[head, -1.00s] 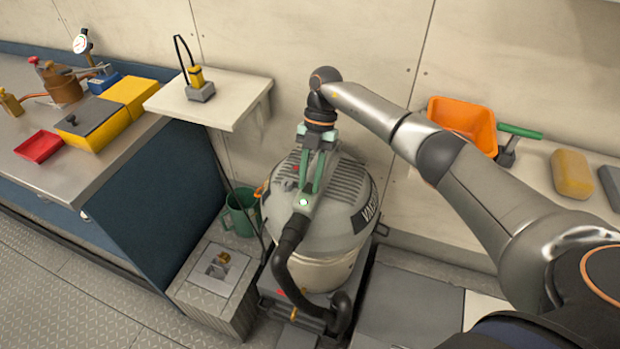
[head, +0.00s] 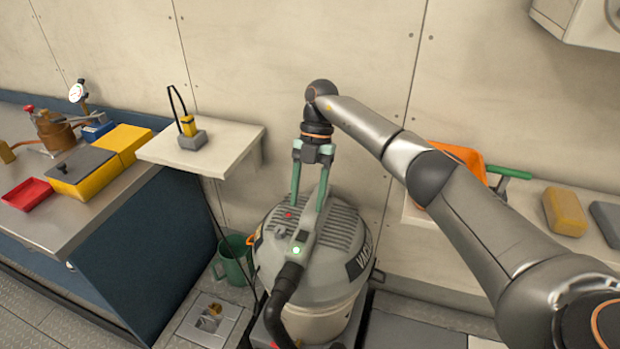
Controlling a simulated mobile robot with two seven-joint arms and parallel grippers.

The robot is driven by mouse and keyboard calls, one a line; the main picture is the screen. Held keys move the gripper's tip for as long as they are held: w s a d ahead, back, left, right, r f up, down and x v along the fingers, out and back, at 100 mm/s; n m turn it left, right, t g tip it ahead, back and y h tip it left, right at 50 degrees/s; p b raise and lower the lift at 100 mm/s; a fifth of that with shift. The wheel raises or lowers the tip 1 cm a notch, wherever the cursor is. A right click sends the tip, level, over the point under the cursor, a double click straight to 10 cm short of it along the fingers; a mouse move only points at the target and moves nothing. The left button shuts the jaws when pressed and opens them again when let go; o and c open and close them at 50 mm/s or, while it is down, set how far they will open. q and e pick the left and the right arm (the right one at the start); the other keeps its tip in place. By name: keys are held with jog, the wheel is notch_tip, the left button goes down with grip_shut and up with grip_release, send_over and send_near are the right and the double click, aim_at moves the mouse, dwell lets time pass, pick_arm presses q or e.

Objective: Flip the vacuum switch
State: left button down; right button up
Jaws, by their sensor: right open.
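The vacuum (head: 345,268) is a grey dome-topped drum with a ribbed lid and a dark hose (head: 283,300) at its front. On its lid are a lit green lamp (head: 296,250), a dark control (head: 302,236) just above the lamp, a small red button (head: 289,215) and a small lever-like part (head: 281,232). I cannot tell the switch's position. My right gripper (head: 307,204) points down over the lid, its green fingers apart with nothing between them. Its fingertips are behind and above the lamp; whether they touch the lid is unclear. My left gripper is not in view.
A wall shelf (head: 235,143) holding a yellow-and-grey device (head: 190,133) stands left of the gripper. A green mug (head: 232,262) is beside the vacuum. A workbench (head: 60,222) with boxes fills the left.

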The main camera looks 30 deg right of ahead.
jog(key=shift+v, duration=2.8)
